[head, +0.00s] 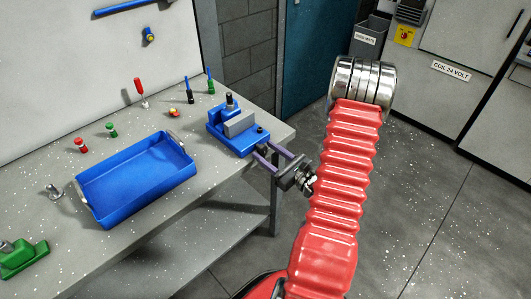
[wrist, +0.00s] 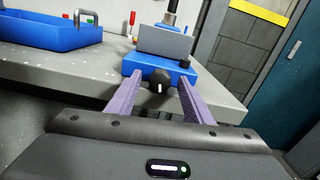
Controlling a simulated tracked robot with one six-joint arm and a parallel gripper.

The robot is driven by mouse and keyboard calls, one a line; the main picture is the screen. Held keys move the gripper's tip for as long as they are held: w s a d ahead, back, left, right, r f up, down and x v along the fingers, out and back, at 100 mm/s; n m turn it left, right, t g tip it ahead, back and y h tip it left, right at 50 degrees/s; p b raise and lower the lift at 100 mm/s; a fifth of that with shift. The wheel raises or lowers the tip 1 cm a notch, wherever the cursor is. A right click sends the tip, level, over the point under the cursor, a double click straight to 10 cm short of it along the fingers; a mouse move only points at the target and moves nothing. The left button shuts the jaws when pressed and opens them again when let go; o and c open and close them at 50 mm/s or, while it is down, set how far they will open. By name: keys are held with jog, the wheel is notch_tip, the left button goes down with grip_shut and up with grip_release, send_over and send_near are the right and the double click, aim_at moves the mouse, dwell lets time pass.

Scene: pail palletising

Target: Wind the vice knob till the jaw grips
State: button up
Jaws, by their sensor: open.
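The blue vice (head: 222,130) stands at the right end of the bench, with a grey jaw block (head: 240,123) on top. It also shows in the wrist view (wrist: 150,68). An upright dark cylinder (head: 230,100) stands behind the grey block; I cannot tell whether the jaw touches it. The round black knob (wrist: 159,83), with a white mark pointing nearly straight up and down, is on the vice's near face. My gripper (wrist: 160,75) is open, one purple finger on each side of the knob, with gaps showing. In the head view my gripper (head: 266,148) hides the knob.
A blue tray (head: 135,185) lies left of the vice. Several small knobs and tools, including a red-handled screwdriver (head: 139,88), stand along the back of the bench (head: 185,215). A grey bin (head: 369,38) stands beyond. The floor right of the bench is clear.

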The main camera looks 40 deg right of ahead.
jog(key=shift+w, duration=0.25)
jog(key=shift+c, duration=0.6)
jog(key=c, duration=1)
